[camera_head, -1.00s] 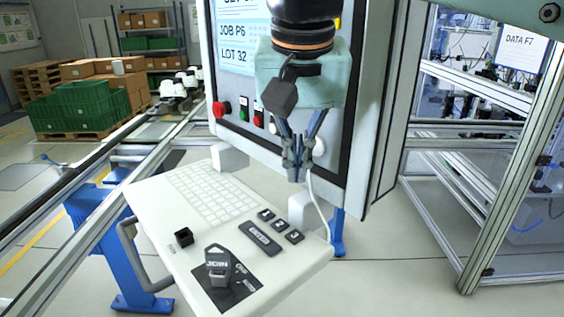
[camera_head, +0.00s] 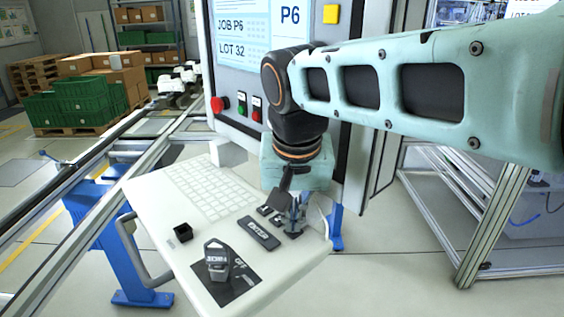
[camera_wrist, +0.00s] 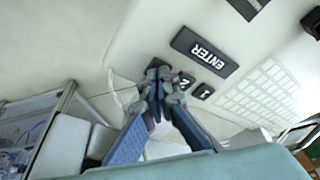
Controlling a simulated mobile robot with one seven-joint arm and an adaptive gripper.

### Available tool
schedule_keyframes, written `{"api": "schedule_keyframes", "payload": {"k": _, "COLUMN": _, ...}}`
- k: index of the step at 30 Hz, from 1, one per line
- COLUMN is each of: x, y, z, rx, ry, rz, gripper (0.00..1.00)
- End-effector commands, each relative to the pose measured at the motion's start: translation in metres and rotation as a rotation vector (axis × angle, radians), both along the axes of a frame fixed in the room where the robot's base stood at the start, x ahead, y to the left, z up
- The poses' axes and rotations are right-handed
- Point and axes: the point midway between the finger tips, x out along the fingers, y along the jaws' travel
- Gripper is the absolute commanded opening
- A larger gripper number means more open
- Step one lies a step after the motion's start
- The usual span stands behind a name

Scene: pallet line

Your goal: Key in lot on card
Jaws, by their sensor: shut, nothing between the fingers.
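The screen card (camera_head: 240,40) reads JOB P6 and LOT 32. The white keyboard console (camera_head: 150,200) bears a dark ENTER key (camera_head: 259,234), also in the wrist view (camera_wrist: 205,53), and small number keys beside it. Key 1 (camera_wrist: 204,91) and key 2 (camera_wrist: 185,81) show in the wrist view. The third key in the row is hidden behind my fingertips. My gripper (camera_head: 293,228) is shut and empty, pointing down at the row's right end. In the wrist view its fingertips (camera_wrist: 160,78) are beside key 2. I cannot tell whether they touch a key.
A dark tagged block (camera_head: 217,264) stands on a black mat (camera_head: 240,287) at the console's front. A small black cube (camera_head: 183,233) sits left of ENTER. A metal frame (camera_head: 495,220) stands right.

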Motion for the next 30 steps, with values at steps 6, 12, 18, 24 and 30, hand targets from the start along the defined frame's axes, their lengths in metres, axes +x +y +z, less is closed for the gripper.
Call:
{"api": "schedule_keyframes", "payload": {"k": 6, "x": 0.000, "y": 0.000, "z": 0.000, "rx": 0.000, "ry": 0.000, "rz": 0.000, "gripper": 0.00}}
{"api": "schedule_keyframes", "payload": {"k": 12, "x": 0.000, "y": 0.000, "z": -0.012, "rx": 0.000, "ry": 0.001, "rz": 0.000, "gripper": 0.00}}
{"api": "schedule_keyframes", "payload": {"k": 18, "x": -0.001, "y": 0.000, "z": -0.022, "rx": -0.001, "ry": 0.004, "rz": 0.000, "gripper": 0.00}}
{"api": "schedule_keyframes", "payload": {"k": 24, "x": -0.002, "y": 0.000, "z": -0.023, "rx": -0.004, "ry": 0.012, "rz": 0.000, "gripper": 0.00}}
{"api": "schedule_keyframes", "payload": {"k": 30, "x": -0.004, "y": 0.000, "z": -0.018, "rx": -0.003, "ry": 0.011, "rz": 0.000, "gripper": 0.00}}
